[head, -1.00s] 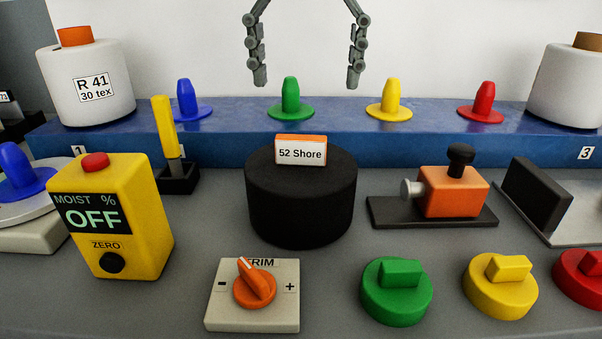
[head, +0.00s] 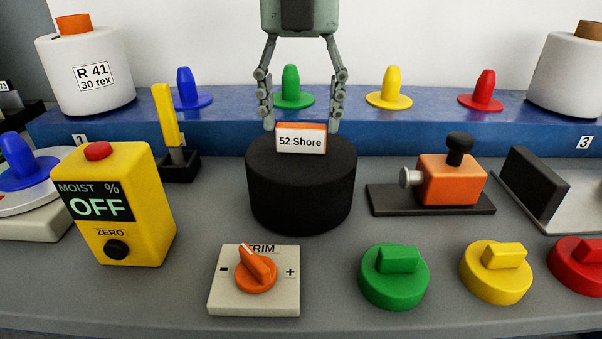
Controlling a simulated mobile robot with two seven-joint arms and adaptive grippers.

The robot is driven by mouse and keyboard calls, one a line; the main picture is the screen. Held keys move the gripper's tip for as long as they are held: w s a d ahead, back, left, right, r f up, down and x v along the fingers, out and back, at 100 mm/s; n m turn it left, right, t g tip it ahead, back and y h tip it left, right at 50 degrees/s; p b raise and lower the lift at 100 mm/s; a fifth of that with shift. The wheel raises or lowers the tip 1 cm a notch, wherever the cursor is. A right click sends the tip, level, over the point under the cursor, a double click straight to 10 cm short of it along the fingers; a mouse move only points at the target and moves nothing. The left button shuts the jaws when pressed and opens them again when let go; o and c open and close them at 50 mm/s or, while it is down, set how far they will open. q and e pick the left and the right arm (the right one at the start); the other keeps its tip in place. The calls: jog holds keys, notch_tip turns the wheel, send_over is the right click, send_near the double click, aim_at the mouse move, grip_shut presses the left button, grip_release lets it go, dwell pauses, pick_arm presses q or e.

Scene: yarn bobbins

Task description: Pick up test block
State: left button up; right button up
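The test block (head: 301,143), orange on top with a white front label reading "52 Shore", sits on the top of a black cylinder (head: 301,188). My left gripper (head: 301,129) comes down from above, fingers pointing down and spread wide. One fingertip is left of the block and one is right of it, with a gap on each side. The tips are near the height of the block's top, close to the cylinder's back rim; their exact depth is hard to tell. My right gripper is not in view.
A yellow moisture meter (head: 118,205) and a yellow-handled tool (head: 166,117) stand to the left. An orange clamp device (head: 450,180) stands to the right. The trim knob box (head: 254,280) is in front. Coloured pegs line the blue shelf (head: 350,133) behind.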

pick_arm(q)
grip_shut()
jog(key=shift+r, duration=0.15)
